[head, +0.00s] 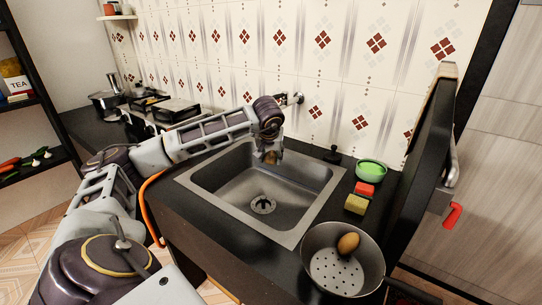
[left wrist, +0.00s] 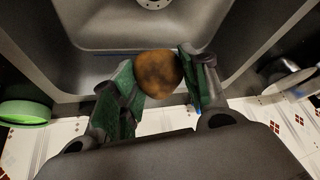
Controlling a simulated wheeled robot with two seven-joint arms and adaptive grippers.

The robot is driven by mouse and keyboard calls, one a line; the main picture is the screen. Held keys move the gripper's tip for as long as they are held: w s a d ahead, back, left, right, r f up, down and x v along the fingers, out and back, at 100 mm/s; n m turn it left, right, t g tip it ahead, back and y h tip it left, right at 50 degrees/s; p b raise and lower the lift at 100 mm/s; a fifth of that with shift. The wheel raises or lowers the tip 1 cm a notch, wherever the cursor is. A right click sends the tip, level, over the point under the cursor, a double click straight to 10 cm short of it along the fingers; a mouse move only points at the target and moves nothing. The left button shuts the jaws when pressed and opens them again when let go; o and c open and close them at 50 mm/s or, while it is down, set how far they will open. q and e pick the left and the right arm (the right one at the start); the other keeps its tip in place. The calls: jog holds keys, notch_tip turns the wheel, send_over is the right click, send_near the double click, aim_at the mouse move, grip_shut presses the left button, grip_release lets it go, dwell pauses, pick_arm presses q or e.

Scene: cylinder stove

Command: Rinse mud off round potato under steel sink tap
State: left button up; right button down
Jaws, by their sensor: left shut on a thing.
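My left gripper (head: 270,156) hangs over the back part of the steel sink (head: 213,192). It is shut on a brown potato (left wrist: 159,74) with dark muddy patches, held between its green fingers in the left wrist view. The arm mostly hides this potato in the head view. The tap (head: 294,99) comes out of the tiled wall behind the arm; its spout is largely hidden, and I cannot tell whether water runs. Another brown potato (head: 348,244) sits in a metal colander (head: 313,240) right of the sink. My right gripper is not in view.
A green bowl (head: 371,170), a red sponge (head: 365,189) and a yellow sponge (head: 356,204) stand right of the sink. A dark upright panel (head: 420,145) borders the counter at right. A stove with pots (head: 107,101) is at left. The sink floor is clear.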

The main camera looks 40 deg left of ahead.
pick_arm(q)
jog(key=shift+w, duration=0.1)
